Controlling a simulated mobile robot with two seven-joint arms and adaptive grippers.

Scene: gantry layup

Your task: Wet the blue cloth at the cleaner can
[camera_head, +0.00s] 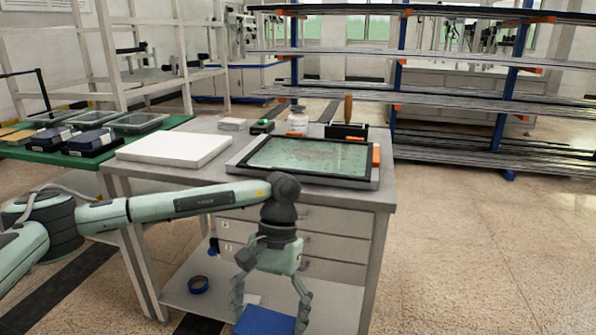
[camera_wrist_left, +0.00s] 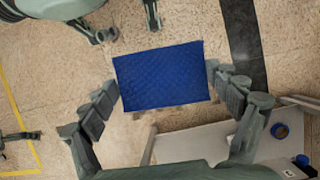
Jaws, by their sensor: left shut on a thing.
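My left gripper (camera_head: 270,297) hangs with its fingers down in front of the workbench, below the level of its top. It is shut on the blue cloth (camera_head: 264,322), which the bottom edge of the head view cuts off. In the left wrist view the cloth (camera_wrist_left: 160,76) is a flat, quilted blue rectangle between the two fingers (camera_wrist_left: 162,88), above the floor. A small pale container (camera_head: 297,121), which looks like the cleaner can, stands at the back of the bench top, well apart from the gripper. My right gripper is out of view.
The workbench (camera_head: 385,194) holds a white slab (camera_head: 174,149), a black-framed glass panel (camera_head: 312,157) and a wooden-handled tool (camera_head: 348,109). A green table (camera_head: 60,163) stands left. The floor to the right is clear.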

